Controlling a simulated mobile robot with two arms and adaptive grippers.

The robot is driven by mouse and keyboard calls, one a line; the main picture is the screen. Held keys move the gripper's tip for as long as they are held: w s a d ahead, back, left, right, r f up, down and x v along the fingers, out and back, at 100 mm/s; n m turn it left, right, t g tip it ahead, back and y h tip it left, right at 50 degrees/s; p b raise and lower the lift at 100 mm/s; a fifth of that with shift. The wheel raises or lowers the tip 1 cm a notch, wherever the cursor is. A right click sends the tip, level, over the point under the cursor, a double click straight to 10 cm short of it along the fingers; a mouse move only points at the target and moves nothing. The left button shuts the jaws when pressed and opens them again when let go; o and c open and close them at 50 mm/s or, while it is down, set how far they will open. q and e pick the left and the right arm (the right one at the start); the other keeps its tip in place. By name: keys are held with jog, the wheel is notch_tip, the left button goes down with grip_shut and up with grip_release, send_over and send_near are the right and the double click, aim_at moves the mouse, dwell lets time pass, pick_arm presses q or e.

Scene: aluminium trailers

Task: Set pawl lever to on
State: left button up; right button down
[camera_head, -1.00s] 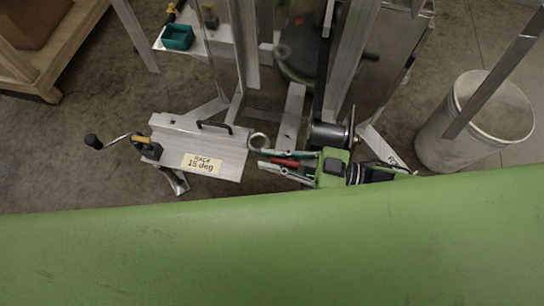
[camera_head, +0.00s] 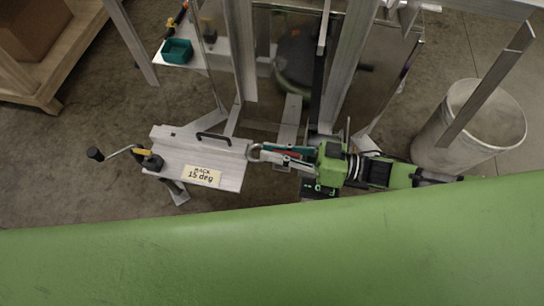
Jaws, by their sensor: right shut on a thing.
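My right gripper (camera_head: 263,154) points left beside the right edge of a silver plate labelled "RACK 15 deg" (camera_head: 172,168). It is shut on a small grey metal ring (camera_head: 254,151) at its fingertips. I cannot tell whether this ring belongs to the pawl lever. A black crank handle (camera_head: 95,154) and a small yellow lever (camera_head: 143,152) sit at the plate's left end, apart from the gripper. The yellow lever's setting is too small to read. My left gripper is not in view.
Upright aluminium posts (camera_head: 240,55) stand behind the plate. A white bucket (camera_head: 462,135) stands at the right. A teal bin (camera_head: 178,51) is on a shelf at the back left. A wooden pallet (camera_head: 72,70) is at the far left. My green body fills the bottom.

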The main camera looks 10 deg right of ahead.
jog(key=shift+w+d+r+m, duration=0.1)
jog(key=shift+w+m, duration=0.2)
jog(key=shift+w+d+r, duration=0.1)
jog(key=shift+w+d, duration=0.05)
jog(key=shift+w, duration=0.35)
jog(key=c, duration=2)
grip_release()
notch_tip(320, 180, up, 10)
